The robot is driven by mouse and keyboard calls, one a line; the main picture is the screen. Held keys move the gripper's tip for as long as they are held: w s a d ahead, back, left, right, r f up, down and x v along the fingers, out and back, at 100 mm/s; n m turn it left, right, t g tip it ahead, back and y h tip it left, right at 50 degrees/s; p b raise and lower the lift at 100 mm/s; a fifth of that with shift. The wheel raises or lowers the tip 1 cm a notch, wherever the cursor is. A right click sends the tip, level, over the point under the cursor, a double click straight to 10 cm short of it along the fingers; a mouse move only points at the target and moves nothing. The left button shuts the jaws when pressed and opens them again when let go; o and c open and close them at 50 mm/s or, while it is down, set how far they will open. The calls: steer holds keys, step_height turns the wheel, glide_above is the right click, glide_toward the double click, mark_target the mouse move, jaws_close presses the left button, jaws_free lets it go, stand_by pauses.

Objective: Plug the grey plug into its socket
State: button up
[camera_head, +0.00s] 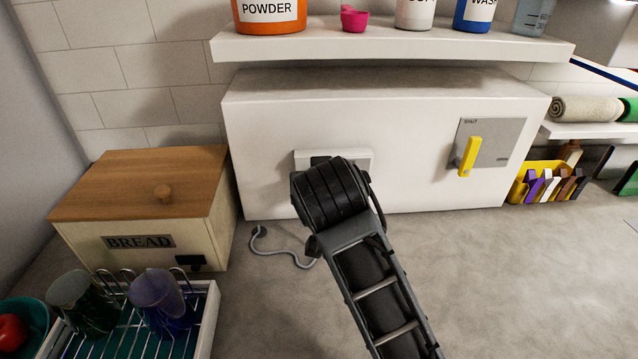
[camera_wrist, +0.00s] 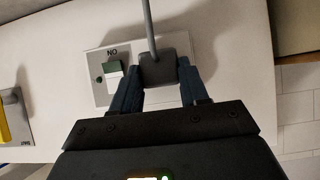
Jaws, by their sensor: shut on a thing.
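The grey plug (camera_wrist: 160,70) is between the two dark blue fingers of my gripper (camera_wrist: 158,85) in the wrist view; the fingers are shut on it. It overlaps the right part of the pale socket plate (camera_wrist: 101,92), beside a green-and-white switch (camera_wrist: 112,76) marked ON, upside down. The socket's holes are hidden behind the plug, and I cannot tell whether the plug touches the plate. In the camera_head view the socket plate (camera_head: 362,158) is on the front of the white box, partly covered by my wrist, which hides the plug. The grey cord (camera_head: 280,250) lies on the counter.
A grey panel with a yellow handle (camera_head: 468,157) is to the right on the white box (camera_head: 270,125). A shelf (camera_head: 390,45) with containers hangs above. A bread box (camera_head: 150,195) and a dish rack (camera_head: 205,325) stand left.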

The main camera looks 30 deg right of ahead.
steer(key=shift+w, duration=0.1)
steer(key=o, duration=1.1)
steer(key=shift+o, duration=0.2)
steer(key=b+v, duration=0.1)
steer(key=v, duration=0.7)
steer(key=s+f+n+y, duration=0.1)
steer(key=s+f, duration=0.4)
steer(key=s+d+f+n+t+y, duration=0.1)
steer(key=s+f+n, duration=0.1)
steer(key=s+f, duration=0.2)
steer(key=s+f+n+t+y, duration=0.1)
steer(key=s+f, duration=0.4)
steer(key=s, duration=0.3)
steer(key=shift+d+f+n, duration=0.25)
steer(key=shift+f+n, duration=0.05)
steer(key=shift+n+t+y, duration=0.3)
steer(key=shift+t+y, duration=0.2)
steer(key=shift+y, duration=0.2)
steer(key=s, duration=1.1)
steer(key=shift+a, duration=0.1)
steer(key=s+r+t, duration=0.1)
steer(key=s+r, duration=0.4)
steer(key=s, duration=0.5)
steer(key=shift+s+r+m, duration=0.35)
steer(key=shift+s+m, duration=0.05)
